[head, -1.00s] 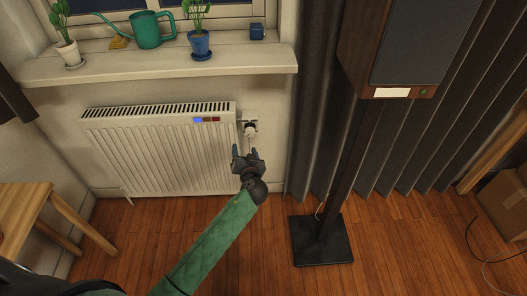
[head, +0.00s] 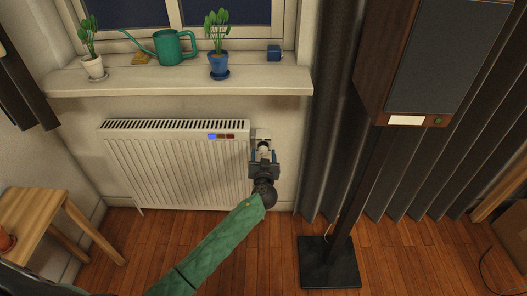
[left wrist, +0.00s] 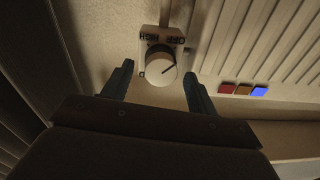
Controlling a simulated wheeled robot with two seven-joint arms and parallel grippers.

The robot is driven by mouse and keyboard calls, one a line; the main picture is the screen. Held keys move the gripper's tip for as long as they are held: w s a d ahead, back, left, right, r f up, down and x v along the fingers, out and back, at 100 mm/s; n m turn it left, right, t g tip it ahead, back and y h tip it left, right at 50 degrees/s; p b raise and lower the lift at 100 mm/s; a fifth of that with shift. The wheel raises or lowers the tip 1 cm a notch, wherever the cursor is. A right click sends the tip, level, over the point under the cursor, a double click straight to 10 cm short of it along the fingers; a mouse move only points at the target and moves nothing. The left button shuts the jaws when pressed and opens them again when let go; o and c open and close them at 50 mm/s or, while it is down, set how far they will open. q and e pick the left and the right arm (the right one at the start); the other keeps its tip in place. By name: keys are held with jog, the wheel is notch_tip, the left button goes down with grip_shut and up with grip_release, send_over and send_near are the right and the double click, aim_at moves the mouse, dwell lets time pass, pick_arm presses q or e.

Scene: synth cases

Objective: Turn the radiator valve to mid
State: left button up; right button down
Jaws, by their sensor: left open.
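The radiator valve (head: 264,149) is a pale round knob on a small plate at the radiator's upper right corner. In the left wrist view the knob (left wrist: 158,70) carries a dark pointer line slanting to the picture's upper right. Its plate (left wrist: 163,36) shows OFF and HIGH lettering, seen upside down. My left gripper (head: 263,158) is open, with one finger on each side of the knob; the left wrist view shows the fingertips (left wrist: 159,76) flanking it. I cannot tell whether either finger touches it. My right gripper is not in view.
The white radiator (head: 175,170) bears a blue, a brown and a red square, the blue one brightest. Above it, the window sill (head: 180,84) holds plants and a green watering can (head: 172,47). A speaker stand (head: 350,190) and dark curtain stand to the right.

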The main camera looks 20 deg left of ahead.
pick_arm(q)
jog(key=shift+x, duration=0.9)
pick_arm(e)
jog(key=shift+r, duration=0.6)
pick_arm(q)
jog(key=c, duration=1)
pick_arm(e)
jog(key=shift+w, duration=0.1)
